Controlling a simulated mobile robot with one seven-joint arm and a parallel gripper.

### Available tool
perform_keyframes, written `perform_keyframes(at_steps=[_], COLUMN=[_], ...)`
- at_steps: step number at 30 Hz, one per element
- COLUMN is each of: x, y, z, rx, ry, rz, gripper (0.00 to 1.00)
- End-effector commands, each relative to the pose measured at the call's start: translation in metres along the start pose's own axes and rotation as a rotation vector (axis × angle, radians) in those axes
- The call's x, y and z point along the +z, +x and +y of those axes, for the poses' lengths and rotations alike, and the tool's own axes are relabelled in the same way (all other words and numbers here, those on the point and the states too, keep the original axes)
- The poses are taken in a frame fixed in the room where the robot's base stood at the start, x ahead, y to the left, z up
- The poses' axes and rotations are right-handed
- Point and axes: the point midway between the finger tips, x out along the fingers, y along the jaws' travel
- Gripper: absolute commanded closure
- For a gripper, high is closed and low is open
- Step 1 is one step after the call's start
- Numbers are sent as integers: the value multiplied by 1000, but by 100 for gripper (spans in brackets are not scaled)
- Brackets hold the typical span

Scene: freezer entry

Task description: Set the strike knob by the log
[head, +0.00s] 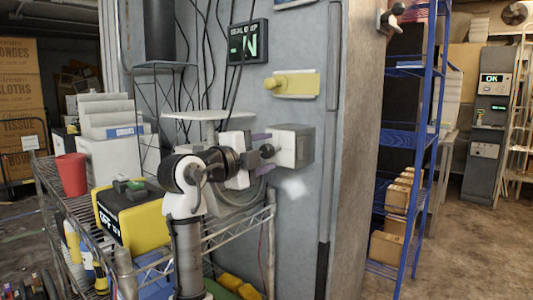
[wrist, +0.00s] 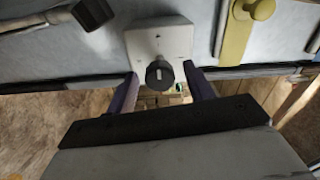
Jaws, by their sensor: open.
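The strike knob appears to be the round black knob (head: 267,151) on a pale grey box (head: 296,147) fixed to the grey wall panel. In the wrist view the knob (wrist: 160,76) shows a pale pointer line, roughly upright in the picture, on a square white plate (wrist: 161,42). My gripper (head: 259,155) is open in front of the box, its purple fingers either side of the knob. In the wrist view there is a gap between each finger and the knob, and contact is not visible. I cannot make out a log in either view.
A yellow plate with a round knob (head: 296,84) sits above the box, below a dark display (head: 248,42). A wire cart holds a yellow box (head: 135,222) and a red cup (head: 71,174). Blue shelving (head: 412,140) stands right. Floor at far right is clear.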

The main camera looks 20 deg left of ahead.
Motion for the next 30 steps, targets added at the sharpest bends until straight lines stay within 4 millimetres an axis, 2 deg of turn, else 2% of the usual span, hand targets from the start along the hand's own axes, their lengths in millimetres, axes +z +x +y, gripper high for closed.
perform_keyframes(at_steps=[9, 15, 21, 30], x=[1, 1, 1, 0], y=[-71, -108, -125, -127], z=[1, 1, 1, 0], rx=[-3, -1, 0, 0], ry=[2, 1, 1, 1], rz=[-6, -4, -3, -2], gripper=[48, 48, 48, 48])
